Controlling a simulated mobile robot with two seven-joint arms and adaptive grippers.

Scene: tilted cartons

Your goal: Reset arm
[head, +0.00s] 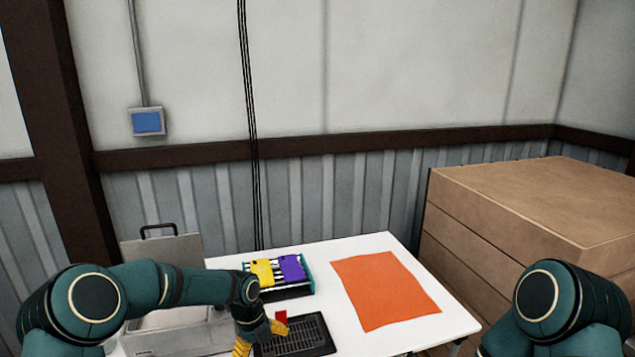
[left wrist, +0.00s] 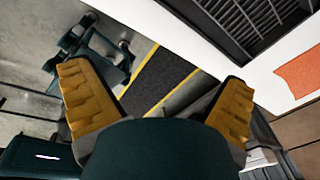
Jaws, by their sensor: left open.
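My left gripper (head: 261,338) is over the front edge of the white table (head: 352,335), beside a black slotted tray (head: 305,345). In the left wrist view its two yellow fingers (left wrist: 157,78) are spread apart with nothing between them; the floor shows beyond. A small red item (head: 281,316) shows right by one finger in the head view; I cannot tell whether they touch. My right arm (head: 562,310) is at the lower right, and its gripper is out of view.
A rack holding a yellow carton (head: 262,272) and a purple carton (head: 292,268) stands at the table's back. An orange mat (head: 385,290) lies bare on the right. A grey case (head: 160,248) stands open at left. Large brown boxes (head: 500,215) stand right of the table.

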